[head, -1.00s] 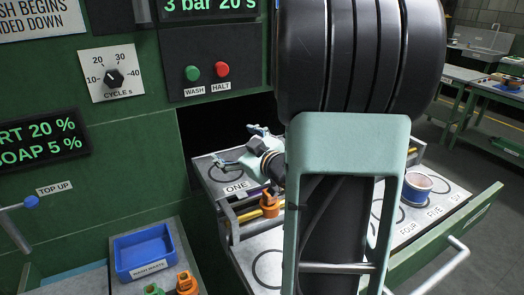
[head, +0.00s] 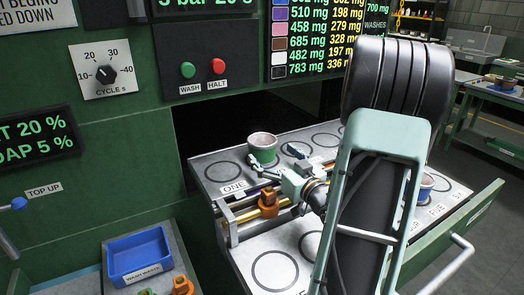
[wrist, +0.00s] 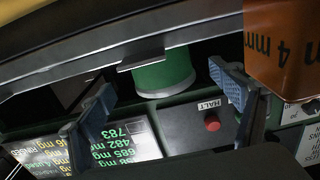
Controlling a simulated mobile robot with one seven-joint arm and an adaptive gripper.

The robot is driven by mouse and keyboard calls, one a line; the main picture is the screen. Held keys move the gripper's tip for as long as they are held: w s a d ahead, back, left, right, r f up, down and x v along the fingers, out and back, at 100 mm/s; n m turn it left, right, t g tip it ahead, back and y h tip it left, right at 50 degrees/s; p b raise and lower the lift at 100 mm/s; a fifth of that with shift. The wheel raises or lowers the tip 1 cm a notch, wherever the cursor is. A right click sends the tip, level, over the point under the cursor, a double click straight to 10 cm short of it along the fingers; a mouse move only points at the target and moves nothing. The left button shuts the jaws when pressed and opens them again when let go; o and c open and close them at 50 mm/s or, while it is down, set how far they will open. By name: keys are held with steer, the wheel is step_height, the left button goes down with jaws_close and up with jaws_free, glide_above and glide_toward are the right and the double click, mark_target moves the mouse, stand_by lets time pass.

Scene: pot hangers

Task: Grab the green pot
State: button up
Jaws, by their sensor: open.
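The green pot (head: 262,150), with a pinkish inside, stands upright on the grey tray near the label ONE. My gripper (head: 274,163) is open just in front of it, one blue finger at its left and the other at its right. The pot's lower front is partly hidden by the gripper in the head view.
An orange block (head: 268,204) sits on the rails in front of the pot; an orange block marked 4 mm (wrist: 285,45) is close in the wrist view. A second pot (head: 426,186) stands at the right. A blue bin (head: 140,257) is at lower left. A dark opening lies behind.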

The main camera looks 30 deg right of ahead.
mark_target(257, 139)
steer(key=w, duration=0.4)
steer(key=w+p, duration=0.1)
steer(key=w, duration=0.1)
steer(key=shift+r, duration=0.3)
steer(key=shift+s, duration=0.1)
steer(key=c, duration=1.4)
steer(key=shift+r, duration=0.1)
